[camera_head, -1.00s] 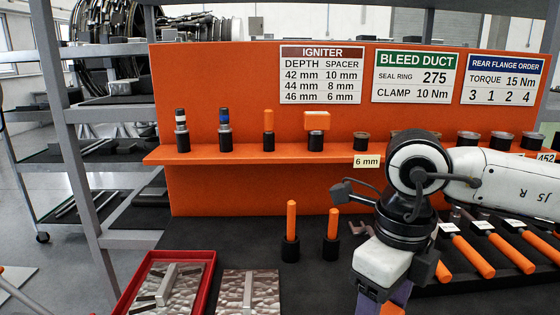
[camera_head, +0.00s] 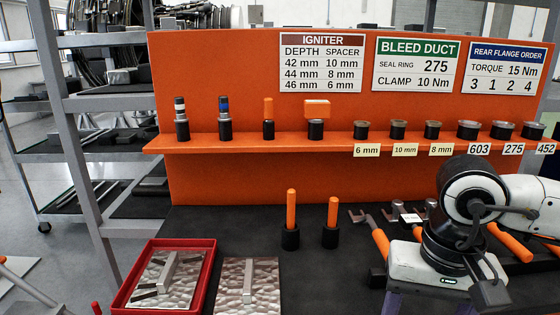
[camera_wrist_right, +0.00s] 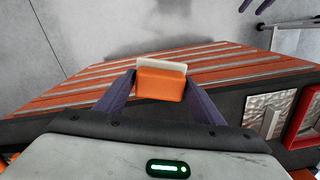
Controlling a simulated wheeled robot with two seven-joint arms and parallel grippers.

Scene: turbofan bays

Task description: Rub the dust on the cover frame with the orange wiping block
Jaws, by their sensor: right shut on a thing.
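The orange wiping block (camera_wrist_right: 160,88) is between the purple fingers of my right gripper (camera_wrist_right: 160,79) in the right wrist view. The gripper is shut on it, and a whitish pad shows along its far edge. In the head view my right arm is at the lower right; the fingertips and block are below the picture edge. I cannot pick out the cover frame or its dust with certainty. A dimpled metal plate with a bar handle (camera_head: 234,292) lies on the dark bench, and a similar plate (camera_head: 184,288) lies in a red tray.
In the wrist view, an orange panel with grey stripes (camera_wrist_right: 220,64) lies beyond the dark bench edge, with floor past it. An orange shelf (camera_head: 225,144) holds several tools and rings. Two orange-handled tools (camera_head: 291,210) stand upright. Orange-handled wrenches (camera_head: 515,247) lie at the right.

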